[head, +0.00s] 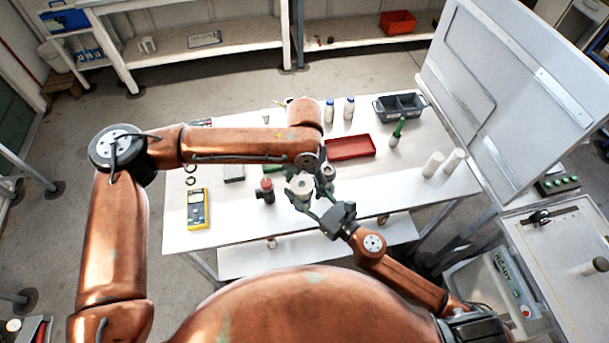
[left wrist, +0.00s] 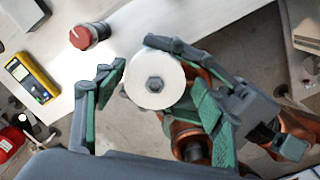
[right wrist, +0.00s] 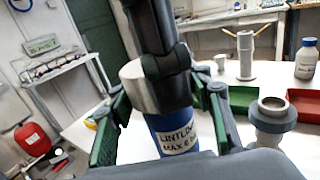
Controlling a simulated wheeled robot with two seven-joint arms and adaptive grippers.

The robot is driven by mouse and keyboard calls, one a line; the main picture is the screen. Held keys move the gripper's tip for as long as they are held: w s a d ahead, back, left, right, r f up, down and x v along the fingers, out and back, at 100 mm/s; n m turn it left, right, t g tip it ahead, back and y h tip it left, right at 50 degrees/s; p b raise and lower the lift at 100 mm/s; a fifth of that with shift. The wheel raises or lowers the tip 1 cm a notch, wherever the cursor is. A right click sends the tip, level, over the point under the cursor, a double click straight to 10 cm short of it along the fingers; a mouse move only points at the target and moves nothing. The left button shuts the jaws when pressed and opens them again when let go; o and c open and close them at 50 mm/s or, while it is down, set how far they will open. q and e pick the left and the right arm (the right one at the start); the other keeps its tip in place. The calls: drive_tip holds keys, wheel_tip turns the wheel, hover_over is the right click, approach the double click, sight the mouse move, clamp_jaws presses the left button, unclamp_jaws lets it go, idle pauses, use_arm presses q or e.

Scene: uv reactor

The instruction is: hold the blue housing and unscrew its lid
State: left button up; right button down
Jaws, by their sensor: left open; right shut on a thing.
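My right gripper (right wrist: 160,115) is shut on the blue housing (right wrist: 172,128), which carries a white label, with one finger on each side. The housing's silvery lid (right wrist: 140,88) is on top of it. A gap shows between the left finger and the lid. In the head view the lid (head: 300,186) is above the table's front part.
On the white table (head: 240,228) are a yellow meter (head: 196,209), a red-topped part (head: 265,190), a red tray (head: 350,147), a grey bin (head: 400,106) and bottles (head: 348,109). A grey ringed part (right wrist: 272,115) stands close to the housing. A large raised panel (head: 520,90) stands at the right.

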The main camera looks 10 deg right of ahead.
use_arm(q)
drive_tip(key=shift+f, duration=0.55)
drive_tip(key=shift+s+d, duration=0.1)
drive_tip(key=c, duration=1.1)
drive_tip(key=o, duration=0.9)
drive_tip(key=shift+c, duration=0.2)
drive_tip(key=o, duration=0.3)
